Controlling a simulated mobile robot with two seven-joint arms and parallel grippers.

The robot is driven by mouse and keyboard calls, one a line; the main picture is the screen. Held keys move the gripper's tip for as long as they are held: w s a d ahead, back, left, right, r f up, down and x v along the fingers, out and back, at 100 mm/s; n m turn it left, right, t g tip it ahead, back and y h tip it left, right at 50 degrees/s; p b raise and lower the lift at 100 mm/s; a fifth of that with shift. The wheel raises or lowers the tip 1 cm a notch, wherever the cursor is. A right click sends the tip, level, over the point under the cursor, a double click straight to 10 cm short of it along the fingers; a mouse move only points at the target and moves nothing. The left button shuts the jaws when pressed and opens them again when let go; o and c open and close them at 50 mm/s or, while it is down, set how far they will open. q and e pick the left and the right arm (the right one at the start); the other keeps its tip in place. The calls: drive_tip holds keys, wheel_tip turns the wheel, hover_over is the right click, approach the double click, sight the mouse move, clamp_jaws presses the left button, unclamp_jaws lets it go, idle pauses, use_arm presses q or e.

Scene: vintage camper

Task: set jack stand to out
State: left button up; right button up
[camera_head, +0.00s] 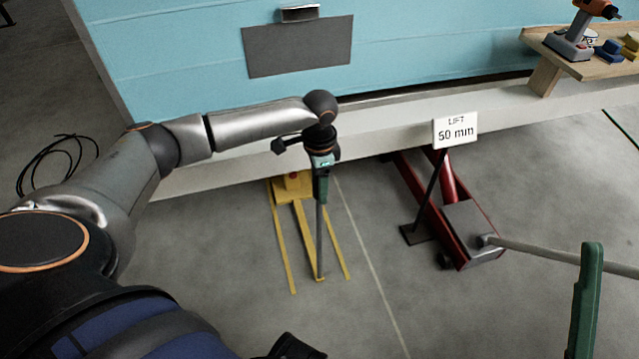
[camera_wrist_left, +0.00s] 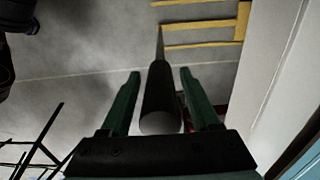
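The jack stand (camera_head: 300,215) has a yellow base with long legs on the floor under the camper's edge. A thin grey handle (camera_head: 320,245) rises from its near end. My left gripper (camera_head: 320,198) points down at the handle's top. In the left wrist view, the dark grip of the handle (camera_wrist_left: 160,95) lies between the two green fingers of my left gripper (camera_wrist_left: 160,72), with a narrow gap showing on each side. The yellow legs (camera_wrist_left: 205,25) show beyond. A green finger of my right gripper (camera_head: 585,305) stands at the lower right; its other finger is not visible.
A red floor jack (camera_head: 455,205) with a long grey bar (camera_head: 550,252) stands to the right. A "LIFT 50 mm" sign (camera_head: 455,130) is beside it. A wooden shelf (camera_head: 580,65) with a drill is at upper right. A black cable (camera_head: 55,160) lies at left.

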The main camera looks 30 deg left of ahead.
use_arm(q)
clamp_jaws()
idle(1.2)
